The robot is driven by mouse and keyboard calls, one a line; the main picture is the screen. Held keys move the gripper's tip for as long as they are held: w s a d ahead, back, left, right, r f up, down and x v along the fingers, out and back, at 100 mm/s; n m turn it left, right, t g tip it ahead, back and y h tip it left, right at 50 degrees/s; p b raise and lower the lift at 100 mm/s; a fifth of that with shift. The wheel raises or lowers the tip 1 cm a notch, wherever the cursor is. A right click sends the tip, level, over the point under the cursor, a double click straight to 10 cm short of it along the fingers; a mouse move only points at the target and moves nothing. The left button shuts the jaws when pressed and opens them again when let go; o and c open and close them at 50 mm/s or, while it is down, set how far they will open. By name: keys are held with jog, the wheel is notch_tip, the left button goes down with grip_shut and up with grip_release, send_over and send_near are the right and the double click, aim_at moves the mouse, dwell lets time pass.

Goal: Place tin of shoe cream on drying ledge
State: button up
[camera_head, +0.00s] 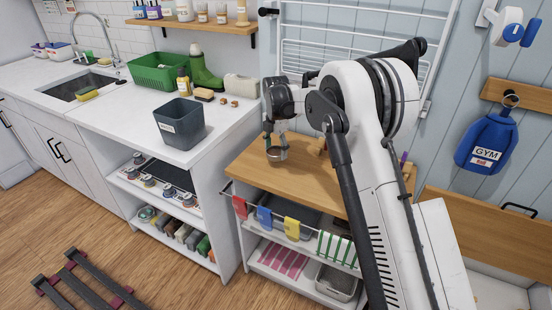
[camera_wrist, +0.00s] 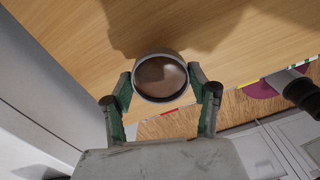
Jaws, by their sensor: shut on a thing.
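The tin of shoe cream (camera_head: 277,154) is a small round metal-rimmed tin. In the wrist view its open top shows brown contents (camera_wrist: 160,78). My gripper (camera_head: 275,139) is shut on the tin, with a green-padded finger on each side in the wrist view (camera_wrist: 160,90). The tin is upright, over or on a wooden top (camera_head: 250,168), which may be the drying ledge. I cannot tell whether the tin touches the wood. In the wrist view the tin lies near the edge of the wooden surface (camera_wrist: 90,40).
Coloured cloths (camera_head: 264,217) hang on a rail below the wooden top's front edge. A grey bin (camera_head: 180,124) stands on the white counter at left. A white wire rack (camera_head: 320,55) is on the wall behind.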

aim_at(276, 153)
jog(key=shift+f, duration=1.95)
jog(key=shift+f, duration=0.1)
jog(key=shift+f, duration=0.15)
jog(key=o, duration=1.2)
